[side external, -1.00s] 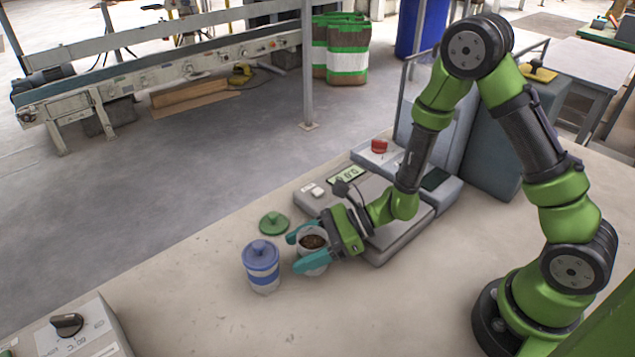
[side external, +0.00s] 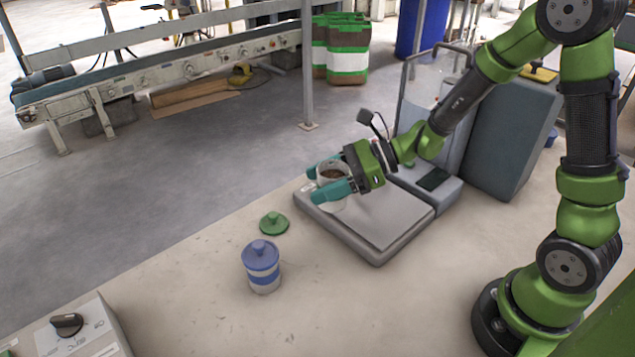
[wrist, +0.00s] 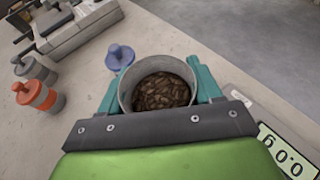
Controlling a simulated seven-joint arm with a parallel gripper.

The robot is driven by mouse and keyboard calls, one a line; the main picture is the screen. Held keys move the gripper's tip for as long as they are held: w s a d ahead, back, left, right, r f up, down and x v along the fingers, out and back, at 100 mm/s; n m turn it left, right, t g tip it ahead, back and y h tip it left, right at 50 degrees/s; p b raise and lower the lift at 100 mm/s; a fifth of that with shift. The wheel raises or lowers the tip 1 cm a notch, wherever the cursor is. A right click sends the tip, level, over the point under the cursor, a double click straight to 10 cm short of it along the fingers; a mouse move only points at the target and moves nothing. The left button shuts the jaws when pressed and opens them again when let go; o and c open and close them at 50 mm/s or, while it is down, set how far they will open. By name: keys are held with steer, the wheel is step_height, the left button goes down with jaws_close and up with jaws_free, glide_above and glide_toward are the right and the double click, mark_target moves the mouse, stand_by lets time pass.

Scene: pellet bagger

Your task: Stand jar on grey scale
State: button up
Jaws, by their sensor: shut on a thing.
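The open jar (side external: 330,175), pale and filled with brown pellets, is between the teal fingers of my gripper (side external: 328,181). My gripper is shut on it. In the wrist view the jar (wrist: 158,88) shows its round rim and pellets, with a teal finger on each side. The jar is upright or nearly so, over the left back part of the grey scale (side external: 385,240). I cannot tell whether its base touches the scale plate.
A blue-lidded jar (side external: 262,268) and a green lid (side external: 273,223) lie left of the scale. A box with a dial (side external: 75,330) is at the lower left. A clear-sided machine (side external: 425,95) stands behind the scale.

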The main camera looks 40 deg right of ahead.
steer(key=s+d+r+n+g+y, duration=0.2)
steer(key=s+d, duration=0.2)
steer(key=d, duration=0.7)
steer(key=shift+n, duration=0.3)
steer(key=shift+a+f, duration=0.2)
steer(key=shift+f, duration=3.4)
steer(key=shift+f, duration=0.1)
steer(key=o, duration=1.4)
steer(key=shift+s+f+h, duration=0.1)
steer(key=shift+h, duration=0.2)
